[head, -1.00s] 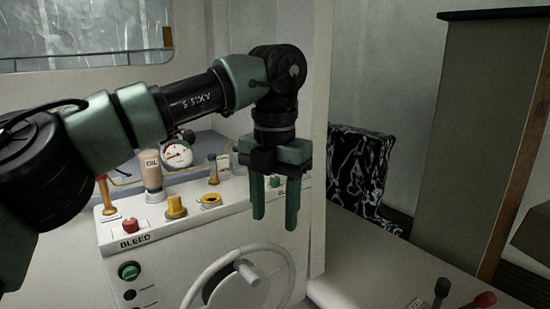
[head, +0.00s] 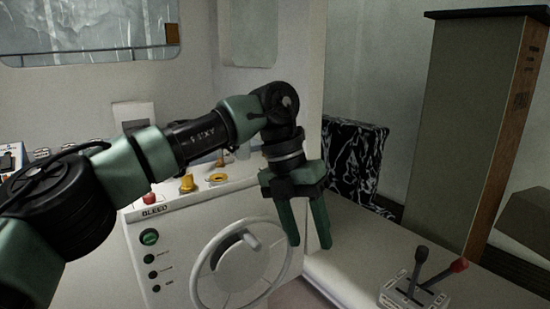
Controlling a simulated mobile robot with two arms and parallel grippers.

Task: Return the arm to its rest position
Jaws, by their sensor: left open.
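My left arm comes in from the left in the head view, with green and black links. Its left gripper (head: 307,222) hangs down with two green fingers apart and nothing between them. It is in front of the right side of the white console (head: 180,229), just right of the grey steering wheel (head: 240,262). Whether the fingers touch anything is not clear, but no contact shows. My right gripper is not in view.
The console top holds a yellow knob (head: 187,183), a yellow ring (head: 218,179) and a red button (head: 149,200). A lever unit (head: 412,288) stands at the lower right. A black-and-white patterned seat (head: 352,160) and a tall grey-green cabinet (head: 462,140) are behind.

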